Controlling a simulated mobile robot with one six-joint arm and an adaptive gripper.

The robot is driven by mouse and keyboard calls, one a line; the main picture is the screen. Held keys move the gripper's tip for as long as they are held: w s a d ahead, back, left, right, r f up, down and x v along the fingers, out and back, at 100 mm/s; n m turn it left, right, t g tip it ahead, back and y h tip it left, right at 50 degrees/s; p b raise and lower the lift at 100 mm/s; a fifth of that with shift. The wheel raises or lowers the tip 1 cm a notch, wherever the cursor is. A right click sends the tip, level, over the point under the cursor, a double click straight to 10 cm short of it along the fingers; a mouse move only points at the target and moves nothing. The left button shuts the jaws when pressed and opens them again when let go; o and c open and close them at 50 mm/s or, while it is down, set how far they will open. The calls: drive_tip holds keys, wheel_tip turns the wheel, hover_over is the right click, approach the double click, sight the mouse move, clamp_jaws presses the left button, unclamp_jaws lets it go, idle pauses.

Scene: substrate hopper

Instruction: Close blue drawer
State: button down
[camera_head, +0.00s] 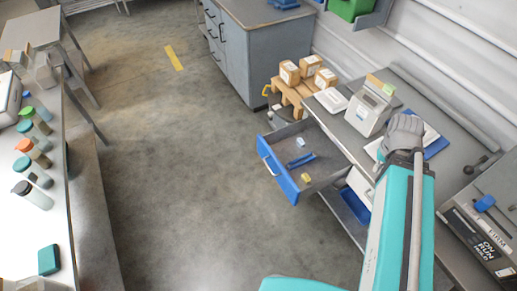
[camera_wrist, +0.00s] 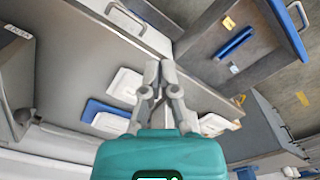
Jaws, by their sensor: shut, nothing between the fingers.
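The blue drawer stands pulled out from the bench, with its blue front (camera_head: 277,172) and pale handle facing left in the head view. Inside it lie a blue tool (camera_head: 301,160), a yellow piece (camera_head: 306,178) and a small pale piece (camera_head: 300,142). The wrist view shows the drawer front (camera_wrist: 286,30) at top right, with its handle at the edge. My gripper (camera_wrist: 160,66) is shut and empty, apart from the drawer, above the bench side. In the head view my arm rises at right over the bench, and the fingers are not clearly visible.
The bench top (camera_head: 405,91) holds a white device (camera_head: 368,111). A wooden pallet with boxes (camera_head: 290,73) stands behind the drawer. A grey cabinet (camera_head: 250,50) is at the back. A table with bottles (camera_head: 40,215) is at left. The floor (camera_head: 185,150) before the drawer is clear.

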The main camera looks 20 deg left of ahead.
drive_tip(key=n+t+h+b, duration=0.5)
drive_tip(key=n+h+b, duration=0.1)
drive_tip(key=n+b, duration=1.7)
approach(271, 151)
drive_tip(key=shift+m, duration=0.3)
drive_tip(key=b+x, duration=0.1)
drive_tip(key=x, duration=0.3)
drive_tip(key=shift+d+f, duration=0.1)
drive_tip(key=shift+d, duration=0.05)
drive_tip(key=s+a+f+n+t+b, duration=0.1)
drive_tip(key=s+a+n+b, duration=0.1)
drive_tip(key=a, duration=0.4)
drive_tip(key=s+a+f+n+b, duration=0.2)
drive_tip(key=a+n+b, duration=0.1)
drive_tip(key=a, duration=0.3)
drive_tip(key=shift+a+n+t, duration=0.25)
drive_tip(key=shift+n+t, duration=0.05)
drive_tip(key=shift+t, duration=0.1)
drive_tip(key=shift+f, duration=0.1)
